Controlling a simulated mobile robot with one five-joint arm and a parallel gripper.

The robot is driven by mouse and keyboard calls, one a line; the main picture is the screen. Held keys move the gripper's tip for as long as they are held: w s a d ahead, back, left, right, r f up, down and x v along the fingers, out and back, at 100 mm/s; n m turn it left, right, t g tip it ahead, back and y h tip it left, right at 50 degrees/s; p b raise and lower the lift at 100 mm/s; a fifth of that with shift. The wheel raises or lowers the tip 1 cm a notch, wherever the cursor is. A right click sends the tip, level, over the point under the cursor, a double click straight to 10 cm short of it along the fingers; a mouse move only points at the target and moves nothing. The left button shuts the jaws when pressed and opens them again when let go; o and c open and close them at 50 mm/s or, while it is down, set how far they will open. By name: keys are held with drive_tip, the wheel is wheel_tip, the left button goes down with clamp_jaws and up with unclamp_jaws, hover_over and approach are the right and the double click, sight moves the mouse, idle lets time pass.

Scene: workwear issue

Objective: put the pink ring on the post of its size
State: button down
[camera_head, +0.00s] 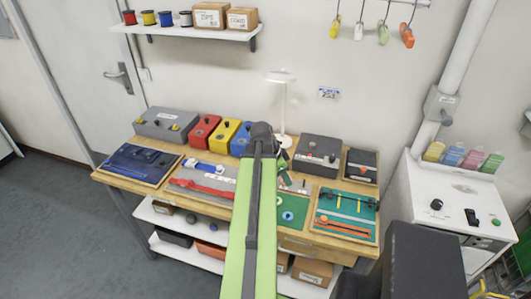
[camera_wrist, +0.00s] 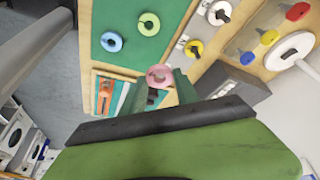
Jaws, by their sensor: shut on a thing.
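The pink ring (camera_wrist: 158,76) is between the fingertips of my gripper (camera_wrist: 160,88) in the wrist view, and the jaws are shut on it. Beyond it, a pale blue ring (camera_wrist: 111,41) and a yellow ring (camera_wrist: 149,24) lie on a green board (camera_wrist: 125,62). Small dark marks show in the rings' middles; I cannot tell whether these are posts. In the head view the pale blue ring (camera_head: 288,215) shows on the green board right of my arm. My arm hides the pink ring and most of my gripper there.
The wooden bench (camera_head: 105,178) also carries red (camera_head: 203,132) and yellow (camera_head: 223,134) boxes, a dark box (camera_head: 319,152) and a white lamp (camera_head: 283,110). A second green board (camera_head: 346,213) with orange parts lies at the right. A white cabinet (camera_head: 430,215) stands farther right.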

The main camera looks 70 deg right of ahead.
drive_tip(key=w+d+r+n+t, duration=0.1)
drive_tip(key=w+d+n, duration=0.2)
drive_tip(key=w+d, duration=0.4)
drive_tip(key=w, duration=0.3)
drive_tip(key=shift+w+d+n+h+p, duration=0.15)
drive_tip(key=shift+d+n+h+p, duration=0.15)
drive_tip(key=shift+d+h+p, duration=0.1)
wheel_tip(320, 180, down, 6)
drive_tip(key=b, duration=0.6)
drive_tip(key=shift+f+b, duration=0.8)
drive_tip(key=shift+b, duration=0.1)
idle(1.0)
drive_tip(key=c, duration=0.8)
unclamp_jaws()
drive_tip(key=shift+c, duration=0.2)
drive_tip(key=o, duration=0.4)
